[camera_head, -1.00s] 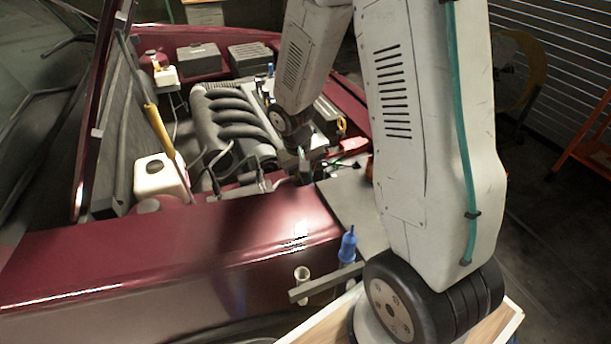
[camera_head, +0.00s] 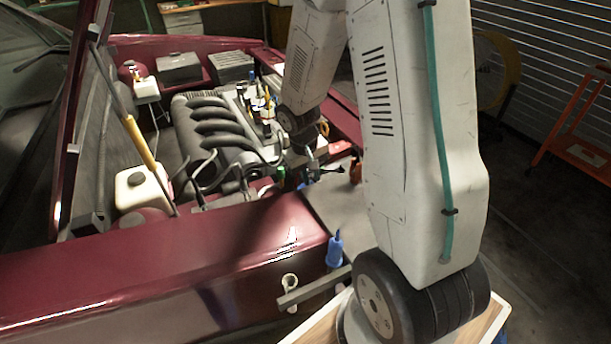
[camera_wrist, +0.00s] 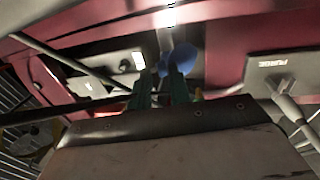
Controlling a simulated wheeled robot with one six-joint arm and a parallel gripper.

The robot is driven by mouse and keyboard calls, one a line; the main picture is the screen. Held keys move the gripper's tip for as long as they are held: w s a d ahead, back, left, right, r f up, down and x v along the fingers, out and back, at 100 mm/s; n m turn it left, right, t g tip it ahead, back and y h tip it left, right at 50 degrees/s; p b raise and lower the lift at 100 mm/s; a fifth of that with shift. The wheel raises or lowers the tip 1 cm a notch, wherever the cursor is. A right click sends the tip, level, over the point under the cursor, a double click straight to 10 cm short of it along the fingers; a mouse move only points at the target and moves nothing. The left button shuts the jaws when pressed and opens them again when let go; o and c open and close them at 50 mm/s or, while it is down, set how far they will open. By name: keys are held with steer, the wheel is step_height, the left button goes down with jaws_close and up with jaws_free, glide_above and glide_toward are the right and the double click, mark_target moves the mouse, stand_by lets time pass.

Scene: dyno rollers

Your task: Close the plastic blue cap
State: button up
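The blue cap (camera_wrist: 187,58) is a rounded blue piece at the upper middle of the wrist view, against the dark red bodywork. My gripper's two green fingers (camera_wrist: 160,90) point toward it. A gap shows between them, so the gripper looks open. The right finger overlaps the cap's lower edge in the picture; I cannot tell whether it touches. In the head view my gripper (camera_head: 296,174) is low over the front right of the engine bay, and the cap there cannot be made out.
A blue-topped item (camera_head: 334,250) and a white tube (camera_head: 290,282) are by the grey bar at the car's front edge. A white reservoir (camera_head: 140,190) and the engine (camera_head: 215,130) fill the bay. A panel marked PURGE (camera_wrist: 272,65) is right of the cap.

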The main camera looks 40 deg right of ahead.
steer(key=shift+a, duration=0.1)
step_height(320, 180, up, 8)
steer(key=a, duration=0.1)
steer(key=shift+w+a+f, duration=0.15)
steer(key=shift+w, duration=0.05)
stand_by(0.3)
steer(key=o, duration=0.4)
steer(key=shift+c, duration=0.2)
steer(key=s+d+f+m+y, duration=0.2)
steer(key=s+d+m+y, duration=0.2)
steer(key=d+m, duration=0.55)
steer(key=shift+w+a+f+m+t+y, duration=0.2)
steer(key=shift+w+a+f+m+y, duration=0.3)
steer(key=shift+a+f+m, duration=0.8)
steer(key=shift+w+a+f+m+t+y, duration=0.3)
steer(key=shift+w+a+f+m, duration=0.45)
steer(key=shift+m, duration=0.85)
steer(key=shift+w+a+f+m+t+y, duration=0.1)
steer(key=shift+w+a+f+m+y, duration=0.4)
steer(key=shift+a+f+m, duration=0.8)
